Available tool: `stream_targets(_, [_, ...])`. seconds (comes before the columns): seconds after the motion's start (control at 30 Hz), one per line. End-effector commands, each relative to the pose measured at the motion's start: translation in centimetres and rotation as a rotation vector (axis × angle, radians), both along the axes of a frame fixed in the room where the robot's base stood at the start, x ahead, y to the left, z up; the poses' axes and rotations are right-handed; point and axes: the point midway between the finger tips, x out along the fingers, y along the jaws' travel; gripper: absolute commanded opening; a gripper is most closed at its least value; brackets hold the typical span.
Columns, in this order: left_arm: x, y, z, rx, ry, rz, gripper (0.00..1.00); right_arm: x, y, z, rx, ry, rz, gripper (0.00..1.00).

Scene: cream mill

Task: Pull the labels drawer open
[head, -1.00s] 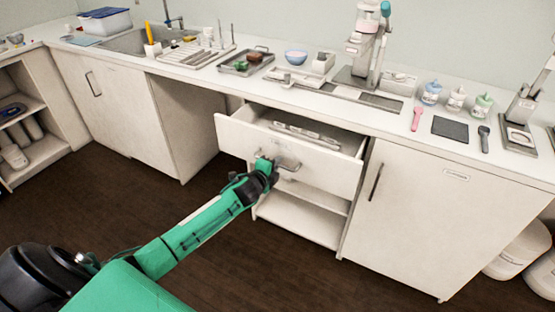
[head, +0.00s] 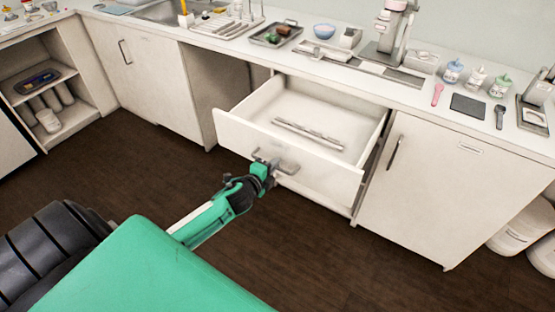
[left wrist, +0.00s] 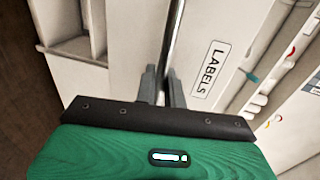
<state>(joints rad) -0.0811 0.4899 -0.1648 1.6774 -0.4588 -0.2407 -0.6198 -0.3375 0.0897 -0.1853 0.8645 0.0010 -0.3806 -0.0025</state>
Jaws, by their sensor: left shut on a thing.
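The labels drawer (head: 318,160) is a white drawer under the counter and stands well open. Light strips (head: 308,134) lie inside on its floor. Its front carries a metal bar handle (head: 288,166). My left gripper (head: 268,167) is shut on the handle at its left part. In the left wrist view the fingers (left wrist: 161,84) close around the bar, with the "LABELS" plate (left wrist: 208,70) on the drawer front just to the right. My right gripper is not in view.
A closed cabinet door (head: 450,180) with a vertical handle is right of the drawer. Dark floor (head: 350,260) in front of the drawer is clear.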

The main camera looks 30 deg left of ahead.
Motion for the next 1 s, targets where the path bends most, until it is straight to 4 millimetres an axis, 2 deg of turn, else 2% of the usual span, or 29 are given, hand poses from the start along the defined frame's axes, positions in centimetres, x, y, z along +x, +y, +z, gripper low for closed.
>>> stream_targets(0.47, [-0.4,0.0,0.1,0.001,-0.001,0.0,0.0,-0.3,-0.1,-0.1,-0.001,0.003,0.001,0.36])
stream_targets(0.5, [-0.4,0.0,0.1,0.001,-0.001,0.0,0.18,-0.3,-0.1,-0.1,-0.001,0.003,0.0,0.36])
stream_targets(0.57, [-0.4,0.0,0.1,0.001,-0.001,0.0,0.28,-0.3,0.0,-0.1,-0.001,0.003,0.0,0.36])
stream_targets(0.87, [-0.5,0.0,0.0,0.001,-0.001,0.0,0.28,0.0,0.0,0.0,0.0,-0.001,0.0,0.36])
stream_targets(1.0, [-1.5,0.0,0.1,0.001,0.001,0.0,0.28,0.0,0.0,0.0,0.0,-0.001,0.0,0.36])
